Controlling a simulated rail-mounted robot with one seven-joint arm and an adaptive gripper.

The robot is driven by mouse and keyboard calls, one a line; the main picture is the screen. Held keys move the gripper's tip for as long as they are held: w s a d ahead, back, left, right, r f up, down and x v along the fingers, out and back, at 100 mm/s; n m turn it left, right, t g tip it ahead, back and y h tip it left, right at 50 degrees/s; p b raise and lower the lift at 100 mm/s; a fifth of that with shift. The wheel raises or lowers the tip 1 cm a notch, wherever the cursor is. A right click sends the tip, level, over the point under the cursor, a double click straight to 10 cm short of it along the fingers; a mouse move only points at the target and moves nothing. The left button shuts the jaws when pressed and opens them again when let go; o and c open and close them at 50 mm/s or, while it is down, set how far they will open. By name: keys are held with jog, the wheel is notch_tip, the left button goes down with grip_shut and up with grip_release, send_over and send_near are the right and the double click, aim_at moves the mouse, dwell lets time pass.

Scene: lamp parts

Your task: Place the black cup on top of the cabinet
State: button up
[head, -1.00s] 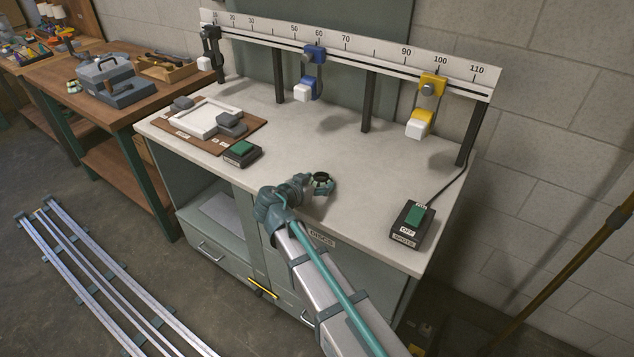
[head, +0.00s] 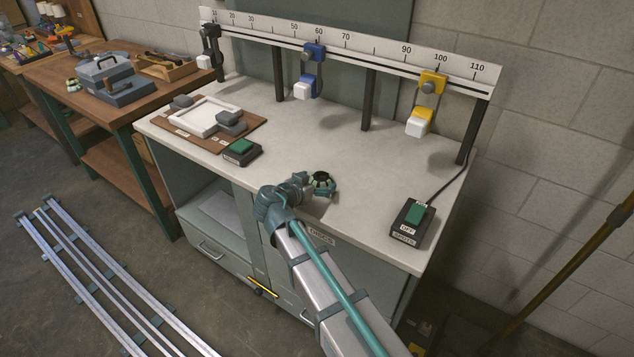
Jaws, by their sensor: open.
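The cabinet (head: 352,137) has a pale, flat top. A small dark round thing (head: 321,177), which looks like the black cup, is at the top's front middle. My gripper (head: 321,183) is at the same spot, low over the cabinet top, with its teal fingers open around or beside the dark thing. The view is too small to tell whether the fingers touch it, or whether it rests fully on the surface. My arm reaches in from the bottom right.
A brown board with a white tray (head: 193,117) and a green-button switch box (head: 241,152) sit left. Another switch box (head: 411,224) sits at the right front. A scale rail (head: 350,50) with hanging lamps spans the back. The middle of the top is clear.

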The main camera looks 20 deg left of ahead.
jog(key=shift+r, duration=0.2)
jog(key=shift+s+a, duration=0.1)
jog(key=shift+s, duration=0.25)
jog(key=b+v, duration=0.2)
jog(key=v, duration=0.9)
jog(key=shift+s, duration=0.1)
